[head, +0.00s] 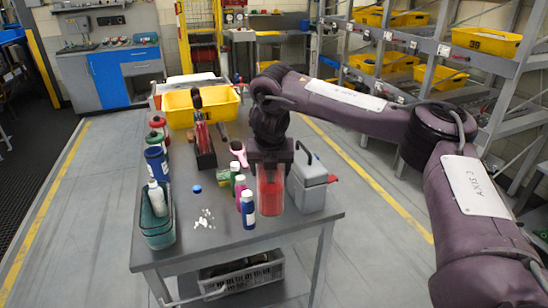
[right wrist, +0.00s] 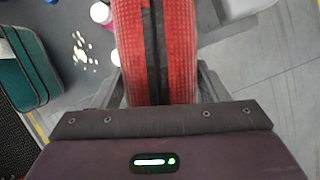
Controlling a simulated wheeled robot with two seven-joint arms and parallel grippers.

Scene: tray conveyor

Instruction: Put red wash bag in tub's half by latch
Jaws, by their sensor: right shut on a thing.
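My right gripper (head: 270,160) is shut on the red wash bag (head: 271,192), which hangs below it over the front right of the table. In the right wrist view the red bag (right wrist: 178,50) has a ribbed surface and a dark strip down its length, with my right gripper (right wrist: 160,85) around it. A teal tub (head: 160,239) stands at the table's left front corner with a pale bottle in it. Part of it shows in the right wrist view (right wrist: 40,60). I cannot make out a latch or divider on it. My left gripper is out of view.
Several bottles (head: 248,208) stand close left of the bag, and a grey case (head: 312,190) is close right. White bits (head: 204,218) and a blue cap (head: 196,189) lie on the table (head: 220,235). A yellow bin (head: 180,117) is at the back.

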